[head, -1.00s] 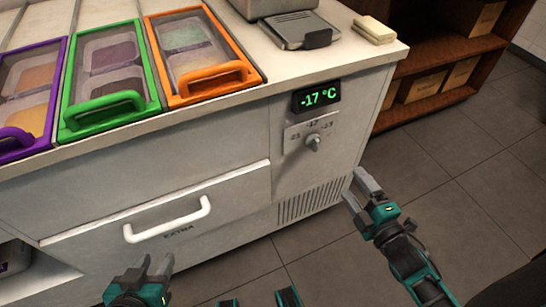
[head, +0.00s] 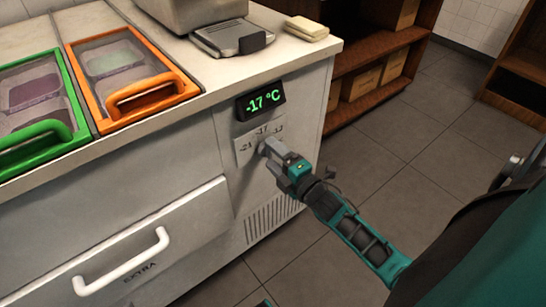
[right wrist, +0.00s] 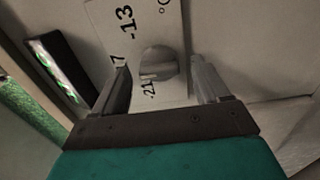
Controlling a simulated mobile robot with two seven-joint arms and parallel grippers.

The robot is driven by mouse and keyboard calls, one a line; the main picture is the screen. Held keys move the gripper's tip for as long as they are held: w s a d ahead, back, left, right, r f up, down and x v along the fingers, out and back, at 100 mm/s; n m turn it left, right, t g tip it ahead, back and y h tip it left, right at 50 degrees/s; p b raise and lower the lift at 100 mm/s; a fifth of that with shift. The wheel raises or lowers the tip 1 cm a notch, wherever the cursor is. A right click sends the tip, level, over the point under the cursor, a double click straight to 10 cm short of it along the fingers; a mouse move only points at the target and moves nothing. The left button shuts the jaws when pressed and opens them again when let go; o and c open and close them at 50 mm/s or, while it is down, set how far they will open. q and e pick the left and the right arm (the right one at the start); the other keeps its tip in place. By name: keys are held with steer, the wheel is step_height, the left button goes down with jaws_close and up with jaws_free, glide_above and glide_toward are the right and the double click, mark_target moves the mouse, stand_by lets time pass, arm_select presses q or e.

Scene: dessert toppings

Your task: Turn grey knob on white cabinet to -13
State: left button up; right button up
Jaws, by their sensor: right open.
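The white cabinet (head: 190,150) has a dark display (head: 261,102) reading -17 °C. Below it is a dial plate (head: 243,151) marked -21, -17 and -13. The grey knob (right wrist: 158,65) sits on this plate and shows between my right gripper's fingers in the right wrist view. My right gripper (head: 268,149) is open at the plate, with its fingers on either side of the knob (right wrist: 163,82). In the head view the gripper mostly hides the knob. I cannot tell whether a finger touches it.
A white drawer handle (head: 122,262) sticks out at the lower left. Orange-framed (head: 130,80) and green-framed (head: 35,110) topping bins lie on the counter. A vent grille (head: 270,217) is below the dial. Brown shelves with boxes (head: 360,83) stand behind.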

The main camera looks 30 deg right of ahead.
steer(key=shift+w, duration=0.4)
steer(key=c, duration=1.1)
steer(key=shift+o, duration=0.2)
